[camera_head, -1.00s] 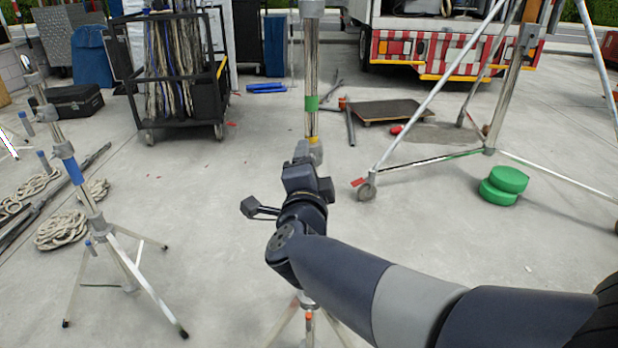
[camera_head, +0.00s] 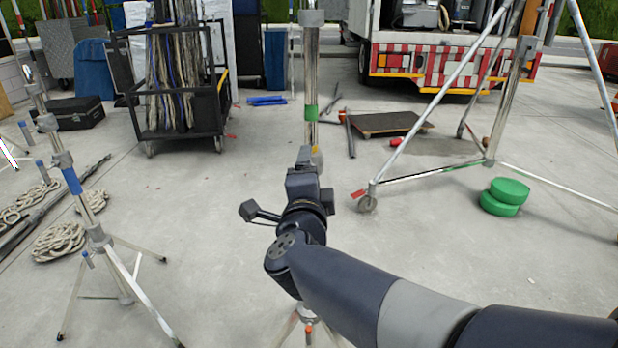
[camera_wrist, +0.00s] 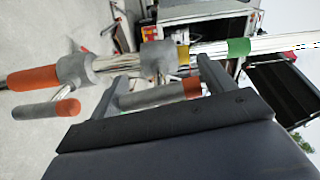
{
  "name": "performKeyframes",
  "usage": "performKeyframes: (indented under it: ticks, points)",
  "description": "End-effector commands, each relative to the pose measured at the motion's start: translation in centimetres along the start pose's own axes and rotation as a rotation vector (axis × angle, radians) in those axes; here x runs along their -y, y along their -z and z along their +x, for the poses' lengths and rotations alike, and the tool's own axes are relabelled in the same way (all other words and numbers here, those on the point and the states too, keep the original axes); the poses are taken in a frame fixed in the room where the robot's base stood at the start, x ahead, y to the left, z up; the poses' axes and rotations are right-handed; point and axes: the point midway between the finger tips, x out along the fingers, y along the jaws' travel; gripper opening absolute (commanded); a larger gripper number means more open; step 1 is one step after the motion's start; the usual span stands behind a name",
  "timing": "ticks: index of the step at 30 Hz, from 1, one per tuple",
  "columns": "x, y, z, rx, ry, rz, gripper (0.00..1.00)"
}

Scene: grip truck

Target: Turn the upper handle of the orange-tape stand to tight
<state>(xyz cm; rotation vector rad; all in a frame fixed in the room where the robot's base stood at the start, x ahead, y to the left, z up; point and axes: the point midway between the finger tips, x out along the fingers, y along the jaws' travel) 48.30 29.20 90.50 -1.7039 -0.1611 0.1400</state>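The orange-tape stand has a chrome pole (camera_head: 311,70) with green tape, standing straight beyond my arm; my arm hides its middle. In the wrist view the pole lies sideways, with orange tape (camera_wrist: 34,80), two grey collars, yellow tape and green tape (camera_wrist: 238,47). The upper handle (camera_wrist: 150,94), grey with an orange end, lies roughly along the pole between my gripper's fingers. The lower handle (camera_wrist: 45,109) is outside the fingers, to the left. My gripper (camera_wrist: 160,88) is open, its fingers apart beyond the handle's two ends. Contact cannot be told. In the head view it (camera_head: 305,158) is in front of the pole.
Another stand with blue tape (camera_head: 95,225) is at the left, near coiled rope (camera_head: 60,240). A black cart (camera_head: 180,115) stands behind. A large tripod frame (camera_head: 430,178) and green discs (camera_head: 503,196) are at the right. Floor between them is clear.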

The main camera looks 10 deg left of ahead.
Motion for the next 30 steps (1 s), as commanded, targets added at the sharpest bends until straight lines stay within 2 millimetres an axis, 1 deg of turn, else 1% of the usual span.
performKeyframes:
  ticks: [1, 3, 10, 14, 17, 21, 24, 27, 30]
  points:
    - [0.0, 0.0, 0.0, 0.0, 0.0, 0.0, 0.82]
    - [0.0, 0.0, 0.0, 0.0, 0.0, 0.0, 0.87]
    - [0.0, 0.0, -0.1, 0.001, 0.0, -0.001, 0.87]
    - [0.2, -0.1, -0.9, 0.003, 0.001, 0.0, 0.87]
    - [0.2, -0.1, -2.6, 0.005, 0.001, -0.001, 0.87]
    - [0.3, -0.1, -5.7, 0.007, 0.001, 0.0, 0.87]
    - [0.2, -0.1, -7.5, 0.006, 0.001, 0.001, 0.87]
    - [0.2, -0.1, -9.0, 0.005, 0.001, 0.001, 0.87]
    - [0.1, -0.1, -10.0, 0.004, 0.001, -0.001, 0.87]
